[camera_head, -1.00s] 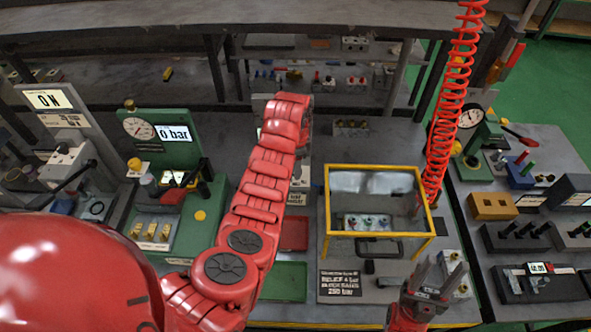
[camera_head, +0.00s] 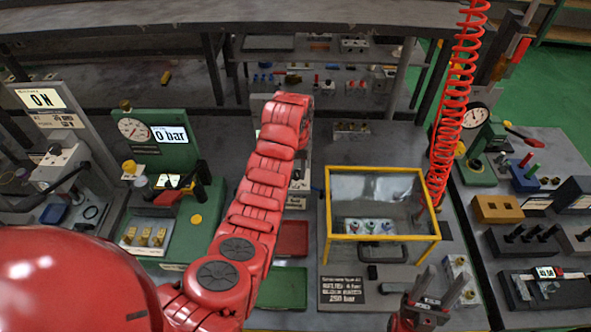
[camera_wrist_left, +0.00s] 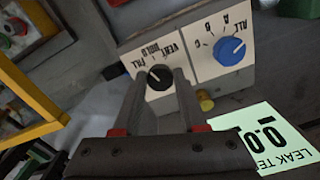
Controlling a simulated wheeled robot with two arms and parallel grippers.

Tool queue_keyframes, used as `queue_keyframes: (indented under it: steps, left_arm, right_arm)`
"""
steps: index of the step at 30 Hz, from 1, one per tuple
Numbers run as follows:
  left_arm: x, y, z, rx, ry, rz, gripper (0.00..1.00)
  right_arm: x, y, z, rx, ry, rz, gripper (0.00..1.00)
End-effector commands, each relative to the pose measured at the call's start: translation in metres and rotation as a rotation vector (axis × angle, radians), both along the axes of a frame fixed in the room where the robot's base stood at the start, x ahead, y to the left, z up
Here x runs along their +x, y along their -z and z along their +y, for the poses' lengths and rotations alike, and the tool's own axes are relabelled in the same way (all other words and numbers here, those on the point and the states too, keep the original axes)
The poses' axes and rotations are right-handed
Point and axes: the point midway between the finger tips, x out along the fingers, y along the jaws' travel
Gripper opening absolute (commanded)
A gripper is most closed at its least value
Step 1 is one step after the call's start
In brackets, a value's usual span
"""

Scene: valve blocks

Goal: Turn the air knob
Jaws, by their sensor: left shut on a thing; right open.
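In the left wrist view a black knob (camera_wrist_left: 159,77) sits on a light panel marked VENT, HOLD and FILL. My left gripper (camera_wrist_left: 158,88) has one finger on each side of this knob and is shut on it. A blue knob (camera_wrist_left: 229,51) marked ALL, A, B, C is on the same panel, to the right and apart from the fingers. In the head view my left arm hides the left gripper and most of this panel. My right gripper (camera_head: 442,284) is open and empty at the lower right.
A yellow-framed clear box (camera_head: 378,239) stands right of my left arm. A red coiled hose (camera_head: 456,110) hangs beside it. A green gauge stand (camera_head: 162,142) reading 0 bar stands on the left. A pale leak-test display (camera_wrist_left: 266,138) lies below the panel in the wrist view.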

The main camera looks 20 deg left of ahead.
Motion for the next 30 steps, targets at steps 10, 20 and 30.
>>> queue_keyframes:
  steps: [10, 20, 30]
  left_arm:
    - [0.0014, -0.0016, -0.0006, -0.001, -0.277, -0.005, 0.00]
    - [0.0017, -0.0016, -0.0006, 0.000, -0.420, -0.005, 0.00]
    - [0.0019, -0.0017, -0.0007, 0.000, -0.453, -0.006, 0.00]
  right_arm:
    - [0.0000, -0.0013, 0.0000, 0.000, 0.000, 0.000, 0.50]
    - [0.0001, -0.0016, 0.0000, 0.000, 0.000, 0.000, 0.50]
    - [0.0000, -0.0016, 0.0000, 0.000, 0.000, 0.000, 0.50]
